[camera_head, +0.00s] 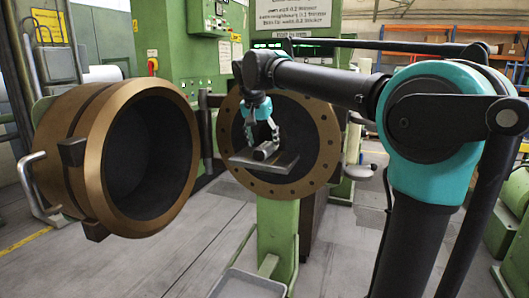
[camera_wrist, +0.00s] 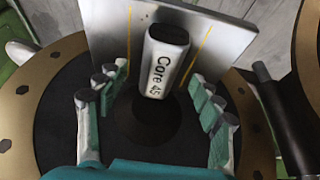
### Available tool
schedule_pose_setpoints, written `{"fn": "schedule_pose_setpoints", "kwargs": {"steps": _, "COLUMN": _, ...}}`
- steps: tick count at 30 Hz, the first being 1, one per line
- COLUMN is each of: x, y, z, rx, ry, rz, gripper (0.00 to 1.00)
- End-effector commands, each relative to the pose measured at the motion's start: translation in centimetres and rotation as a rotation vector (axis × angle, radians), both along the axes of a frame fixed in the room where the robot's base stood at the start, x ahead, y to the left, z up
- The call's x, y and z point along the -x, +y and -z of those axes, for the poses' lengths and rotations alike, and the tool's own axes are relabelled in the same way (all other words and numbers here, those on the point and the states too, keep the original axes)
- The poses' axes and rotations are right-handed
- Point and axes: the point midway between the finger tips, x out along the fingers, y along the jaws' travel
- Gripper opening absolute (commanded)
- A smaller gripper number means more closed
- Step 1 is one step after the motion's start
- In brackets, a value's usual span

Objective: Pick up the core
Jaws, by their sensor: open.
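In the head view the core (camera_head: 264,152) is partly covered by my fingers. My gripper (camera_head: 262,140) is open just above it. In the wrist view my gripper's (camera_wrist: 157,82) teal-padded fingers stand on either side of the core, with visible gaps.
A large bronze-rimmed drum door (camera_head: 187,150) hangs open at the left. A bronze flange (camera_head: 319,120) with bolt holes rings the dark opening behind the plate. A green machine cabinet (camera_head: 180,50) stands behind. Bare floor (camera_head: 190,258) lies in front.

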Motion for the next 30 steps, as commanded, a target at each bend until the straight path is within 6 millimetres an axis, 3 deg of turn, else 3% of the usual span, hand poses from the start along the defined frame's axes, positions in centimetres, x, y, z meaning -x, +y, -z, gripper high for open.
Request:
{"fn": "schedule_pose_setpoints", "kwargs": {"steps": 7, "x": -0.8, "y": -0.4, "z": 2.2, "rx": 0.000, "ry": 0.000, "rz": 0.000, "gripper": 0.66}}
{"fn": "schedule_pose_setpoints", "kwargs": {"steps": 30, "x": -0.8, "y": -0.4, "z": 2.8, "rx": 0.000, "ry": 0.000, "rz": 0.000, "gripper": 0.66}}
